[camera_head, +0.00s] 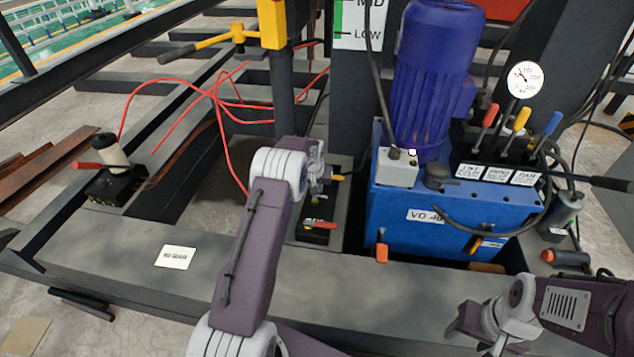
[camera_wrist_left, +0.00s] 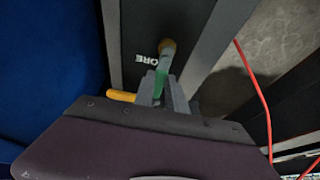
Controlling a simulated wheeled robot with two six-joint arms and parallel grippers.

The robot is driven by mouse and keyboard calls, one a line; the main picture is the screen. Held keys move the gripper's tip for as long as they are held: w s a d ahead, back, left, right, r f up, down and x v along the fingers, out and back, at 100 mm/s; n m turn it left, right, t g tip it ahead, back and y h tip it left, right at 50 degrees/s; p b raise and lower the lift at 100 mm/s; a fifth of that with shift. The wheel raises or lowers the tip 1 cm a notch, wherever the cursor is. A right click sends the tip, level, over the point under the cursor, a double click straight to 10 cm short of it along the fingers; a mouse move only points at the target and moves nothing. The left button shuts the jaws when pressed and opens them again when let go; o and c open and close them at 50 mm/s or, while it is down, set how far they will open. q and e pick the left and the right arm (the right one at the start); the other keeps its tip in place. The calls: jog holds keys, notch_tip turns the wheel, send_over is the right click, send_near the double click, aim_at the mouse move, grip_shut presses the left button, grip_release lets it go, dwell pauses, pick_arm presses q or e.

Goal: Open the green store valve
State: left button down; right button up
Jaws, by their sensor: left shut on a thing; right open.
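The green store valve handle (camera_wrist_left: 160,82) shows in the left wrist view between the fingers of my left gripper (camera_wrist_left: 163,88), which is shut on it. A dark plate under it carries partly hidden lettering ending in "ORE" (camera_wrist_left: 153,58). A tan round end (camera_wrist_left: 168,47) shows just beyond the fingers. In the head view my left gripper (camera_head: 318,170) is at the dark beam left of the blue power unit, and it hides the green handle there. My right gripper (camera_head: 488,325) is open and empty at the lower right, above the front beam.
A yellow handle (camera_head: 336,177) sits close beside my left gripper, and a red-handled valve (camera_head: 320,225) is just in front. The blue power unit (camera_head: 400,215) with its levers stands to the right. Red hoses (camera_head: 215,95) loop at the left. The front beam (camera_head: 130,240) is mostly clear.

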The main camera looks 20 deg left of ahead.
aim_at(315, 198)
pick_arm(q)
jog(key=c, duration=1.4)
grip_release()
jog(key=shift+o, duration=0.2)
jog(key=shift+r, duration=0.1)
jog(key=a+p+v, duration=0.1)
jog(key=p+v, duration=0.4)
jog(key=v, duration=0.3)
jog(key=shift+s+d+r, duration=0.25)
jog(key=shift+d+r, duration=0.15)
jog(key=shift+d, duration=0.15)
